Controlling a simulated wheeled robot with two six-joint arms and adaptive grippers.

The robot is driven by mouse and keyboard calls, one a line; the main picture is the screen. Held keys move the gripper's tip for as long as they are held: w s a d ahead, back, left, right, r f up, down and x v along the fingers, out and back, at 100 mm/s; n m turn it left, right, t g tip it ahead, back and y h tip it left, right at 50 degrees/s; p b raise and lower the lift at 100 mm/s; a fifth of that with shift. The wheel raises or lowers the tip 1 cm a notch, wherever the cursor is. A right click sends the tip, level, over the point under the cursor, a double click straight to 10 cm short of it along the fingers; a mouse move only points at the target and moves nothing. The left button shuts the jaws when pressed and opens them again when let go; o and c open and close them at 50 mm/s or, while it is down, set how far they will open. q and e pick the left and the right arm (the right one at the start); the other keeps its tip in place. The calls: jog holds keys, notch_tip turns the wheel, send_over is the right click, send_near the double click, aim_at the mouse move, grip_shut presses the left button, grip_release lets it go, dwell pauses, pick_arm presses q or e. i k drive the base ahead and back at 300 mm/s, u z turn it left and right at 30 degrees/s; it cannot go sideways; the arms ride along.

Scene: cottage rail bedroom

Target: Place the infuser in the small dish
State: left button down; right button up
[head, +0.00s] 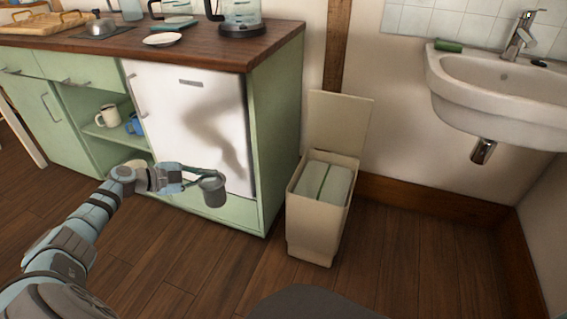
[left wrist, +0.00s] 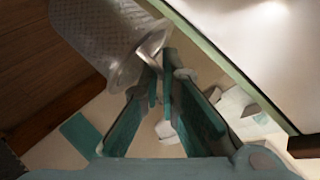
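The infuser (head: 214,191) is a grey mesh cup, in front of the white cabinet door and below the counter top. In the left wrist view its mesh body (left wrist: 92,32) and pale rim fill the upper left. My left gripper (head: 196,178) is shut on the infuser at its rim; the fingertips (left wrist: 161,72) are close together there. A small white dish (head: 162,40) lies on the wooden counter near its front edge, above and left of the gripper, and looks empty. My right gripper is not in view.
The wooden counter (head: 240,57) also holds a teal dish (head: 176,22), glass jugs (head: 240,14) and a wooden tray (head: 42,27). Mugs (head: 108,115) stand on the open shelf. An open-lidded bin (head: 320,215) stands right of the cabinet. A sink (head: 500,95) is on the right wall.

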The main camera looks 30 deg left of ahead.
aim_at(161, 45)
jog(key=u, duration=1.1)
jog(key=k, duration=0.6)
jog(key=z, duration=0.75)
jog(key=i, duration=1)
jog(key=u, duration=0.05)
